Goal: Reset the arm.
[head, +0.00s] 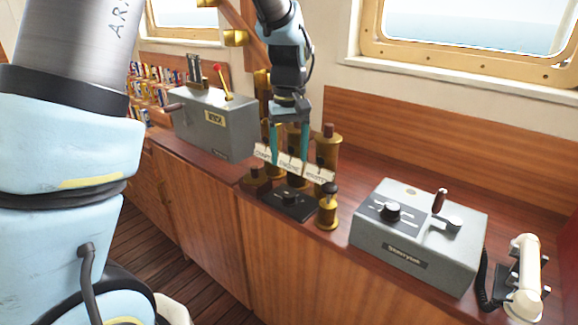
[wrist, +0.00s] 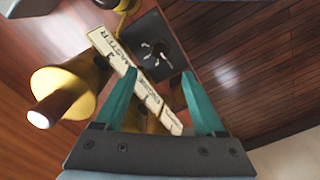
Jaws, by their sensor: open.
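My gripper (head: 289,143) hangs pointing down over the wooden counter, its two teal fingers apart. In the wrist view my gripper (wrist: 162,100) is open, with nothing held between the fingers. Just beyond the fingertips is a row of cream label plates (head: 291,164) with dark lettering, also in the wrist view (wrist: 127,72). Brass cylinders (head: 327,147) stand right behind and beside the fingers. I cannot tell whether the fingers touch the plates. My arm rises from the gripper toward the top of the head view.
A black plate with a knob (head: 293,203) lies below the gripper, with a small brass post (head: 327,208) beside it. A grey lever box (head: 213,125) stands left. A grey box with a red-handled lever (head: 415,240) and a white handset (head: 524,275) stand right. Windows are behind.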

